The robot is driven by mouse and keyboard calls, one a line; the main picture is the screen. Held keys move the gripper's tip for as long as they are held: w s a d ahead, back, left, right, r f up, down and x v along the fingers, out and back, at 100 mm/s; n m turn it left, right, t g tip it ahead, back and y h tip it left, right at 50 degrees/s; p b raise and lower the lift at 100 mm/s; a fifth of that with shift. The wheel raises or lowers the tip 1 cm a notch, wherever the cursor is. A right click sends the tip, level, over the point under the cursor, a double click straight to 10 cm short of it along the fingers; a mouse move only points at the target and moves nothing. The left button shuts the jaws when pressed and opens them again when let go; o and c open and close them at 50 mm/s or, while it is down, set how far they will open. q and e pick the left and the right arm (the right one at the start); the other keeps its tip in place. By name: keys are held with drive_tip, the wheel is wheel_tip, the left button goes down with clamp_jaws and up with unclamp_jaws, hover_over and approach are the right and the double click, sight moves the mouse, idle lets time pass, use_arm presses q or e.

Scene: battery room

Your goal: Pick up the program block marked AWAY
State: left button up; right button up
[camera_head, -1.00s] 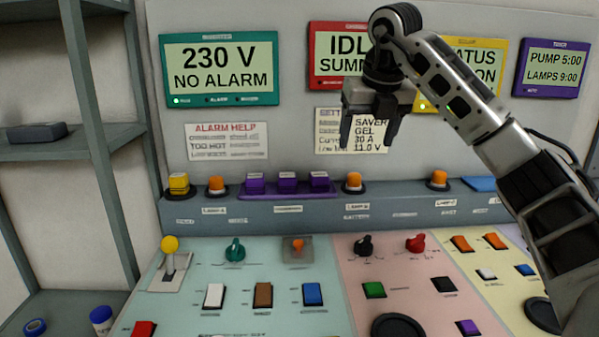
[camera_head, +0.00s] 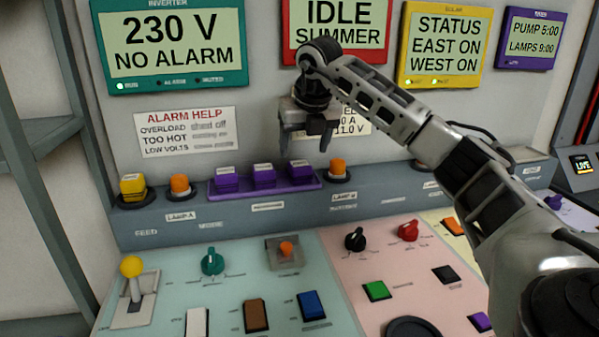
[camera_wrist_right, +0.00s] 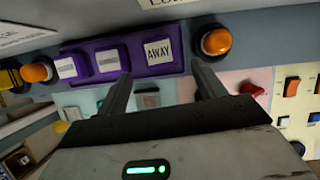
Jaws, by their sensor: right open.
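Three purple program blocks stand in a row in a purple tray (camera_head: 222,193) on the ledge. The AWAY block (camera_wrist_right: 158,52) is the one beside the orange lamp in the right wrist view, its label readable. In the head view it is the rightmost block (camera_head: 300,173); its label is too small to read there. My right gripper (camera_head: 304,149) is open and empty, fingers pointing down, just above and seemingly in front of that block. In the right wrist view its two fingertips (camera_wrist_right: 160,69) lie either side of the AWAY block, apart from it. My left gripper is out of view.
An orange lamp (camera_head: 337,169) stands close right of the tray; another orange lamp (camera_head: 180,187) and a yellow button (camera_head: 132,187) are to its left. Below, the sloped panel carries knobs, switches and a yellow-topped lever (camera_head: 132,268). Display screens hang on the wall behind.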

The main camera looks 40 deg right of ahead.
sight(301, 165)
drive_tip(key=p+x, duration=0.1)
drive_tip(key=x, duration=0.4)
drive_tip(key=shift+f, duration=0.35)
drive_tip(key=c, duration=1.1)
